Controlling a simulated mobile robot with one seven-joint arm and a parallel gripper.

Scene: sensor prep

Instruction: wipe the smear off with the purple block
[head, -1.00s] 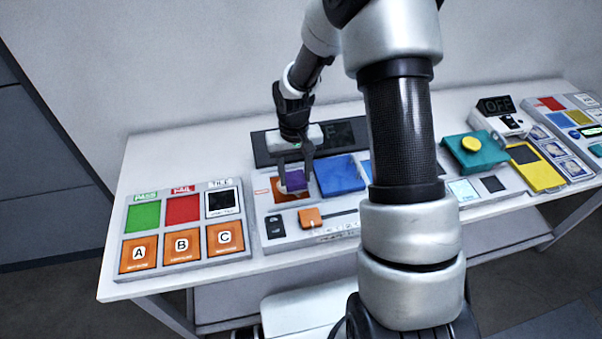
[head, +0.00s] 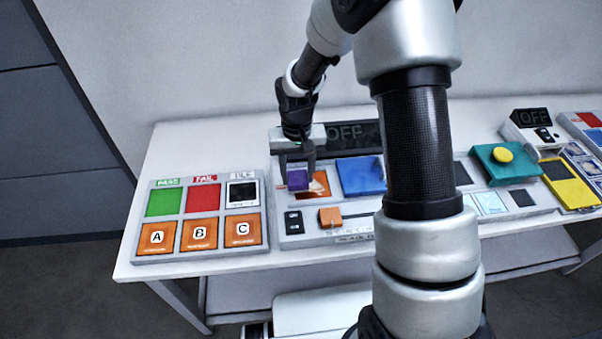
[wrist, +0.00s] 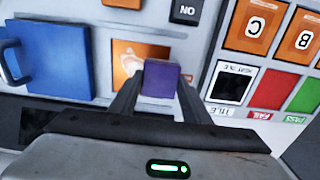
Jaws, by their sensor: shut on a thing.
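My gripper (head: 298,170) is shut on the purple block (head: 298,180), which shows between the two fingers in the wrist view (wrist: 161,78). The block is over the left part of an orange square panel (head: 323,190) in the head view. A pale smear (head: 316,186) shows on the panel just right of the block; in the wrist view the smear (wrist: 130,62) is left of the block. Part of the panel is hidden by the block and fingers. I cannot tell whether the block touches the panel.
A blue lid with a handle (head: 361,176) stands close right of the panel. An orange slider knob (head: 330,217) and a black switch (head: 293,223) are in front. A board of coloured tiles (head: 196,255) lies left. An OFF display (head: 350,131) is behind.

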